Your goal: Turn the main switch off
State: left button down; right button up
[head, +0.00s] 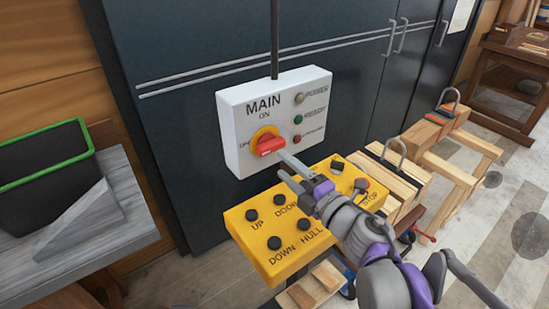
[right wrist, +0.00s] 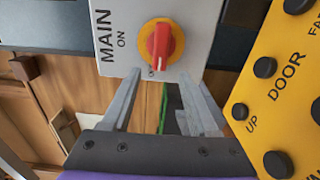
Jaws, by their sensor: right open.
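The main switch is a red knob (head: 268,145) on a yellow disc, on a white box (head: 234,131) marked MAIN. ON is printed above it, and a partly covered label is at its left. The knob's grip bar lies roughly level across the disc. My right gripper (head: 285,164) is just to the right of and below the knob, close to the box face. In the right wrist view the knob (right wrist: 158,42) is just beyond the fingertips of the open, empty gripper (right wrist: 160,76). Contact cannot be told. My left gripper is out of view.
A yellow button panel (head: 276,264) is below the box, under my right arm. Lamps marked POWER and READY are on the box's right side. Wood with clamps (head: 400,170) stands at the right. A black bin with a green rim (head: 45,132) is on the left bench.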

jog(key=v, duration=0.3)
jog(key=shift+s+d, duration=0.2)
jog(key=shift+s, duration=0.15)
jog(key=shift+d, duration=0.1)
jog(key=s+d+f+m+h, duration=0.1)
jog(key=d+f+m+h, duration=0.2)
jog(key=d+m+h, duration=0.4)
jog(key=s+d+f+m+h, duration=0.1)
jog(key=d+f+m+h, duration=0.2)
jog(key=d+m+h, duration=0.35)
jog(key=s+a+f+m+g+y+p, duration=0.1)
jog(key=s+f+m+g+y, duration=0.2)
jog(key=s+f+m+g, duration=0.6)
jog(key=s+f+m, duration=0.3)
jog(key=s+f, duration=0.4)
jog(key=f, duration=0.1)
jog(key=shift+s+f, duration=0.35)
